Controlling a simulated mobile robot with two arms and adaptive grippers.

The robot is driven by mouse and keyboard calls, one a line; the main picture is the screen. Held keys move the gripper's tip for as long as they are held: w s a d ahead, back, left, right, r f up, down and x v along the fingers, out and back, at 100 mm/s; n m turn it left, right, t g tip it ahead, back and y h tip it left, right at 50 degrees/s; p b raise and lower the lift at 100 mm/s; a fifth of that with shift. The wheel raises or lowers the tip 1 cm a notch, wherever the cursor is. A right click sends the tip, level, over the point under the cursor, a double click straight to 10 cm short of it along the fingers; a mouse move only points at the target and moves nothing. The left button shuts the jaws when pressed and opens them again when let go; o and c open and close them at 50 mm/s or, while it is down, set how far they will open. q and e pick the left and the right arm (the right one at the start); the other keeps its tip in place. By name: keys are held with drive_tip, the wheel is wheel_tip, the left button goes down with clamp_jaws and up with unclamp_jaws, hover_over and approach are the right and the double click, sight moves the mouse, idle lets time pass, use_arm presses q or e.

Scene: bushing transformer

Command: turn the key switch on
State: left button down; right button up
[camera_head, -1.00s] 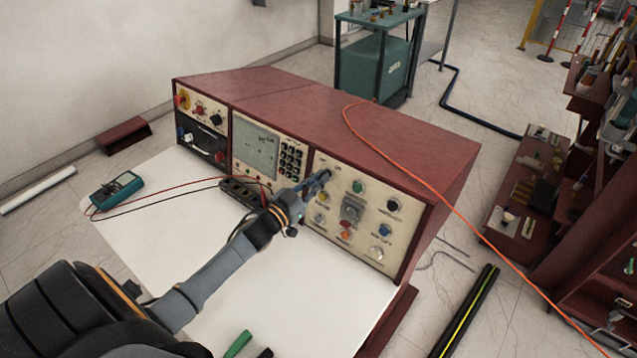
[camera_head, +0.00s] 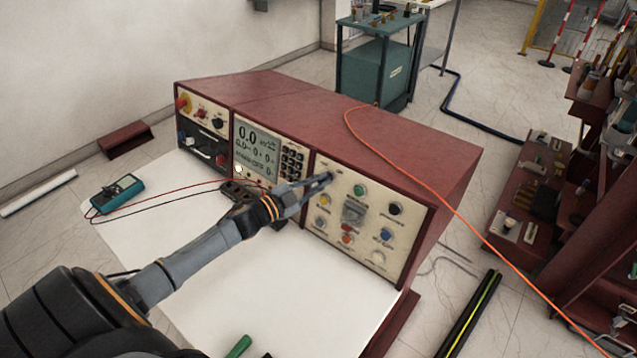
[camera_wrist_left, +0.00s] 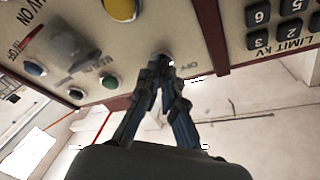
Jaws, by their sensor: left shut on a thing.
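The red console's right control panel (camera_head: 330,230) carries several round coloured buttons and knobs. My left gripper (camera_head: 326,181) is at the upper left corner of this panel, its fingers nearly together. In the left wrist view the fingertips (camera_wrist_left: 163,64) are shut on the small key switch (camera_wrist_left: 165,57), beside the "OFF" label. The fingers hide most of the key, so its exact angle is hard to tell. The console's display (camera_head: 256,150) is lit and shows large digits, "0.0". My right gripper is in neither view.
A teal multimeter (camera_head: 117,193) with red and black leads lies on the white tabletop (camera_head: 290,290). An orange cable (camera_head: 440,207) runs over the console top to the floor. The table in front of the panel is mostly clear.

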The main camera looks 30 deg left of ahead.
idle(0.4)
use_arm(q)
drive_tip(key=c, duration=1.5)
unclamp_jaws()
drive_tip(key=shift+s, duration=0.1)
drive_tip(key=v, duration=1.1)
drive_tip(key=shift+s, duration=0.35)
drive_tip(key=shift+a+r, duration=0.1)
drive_tip(key=shift+a, duration=0.05)
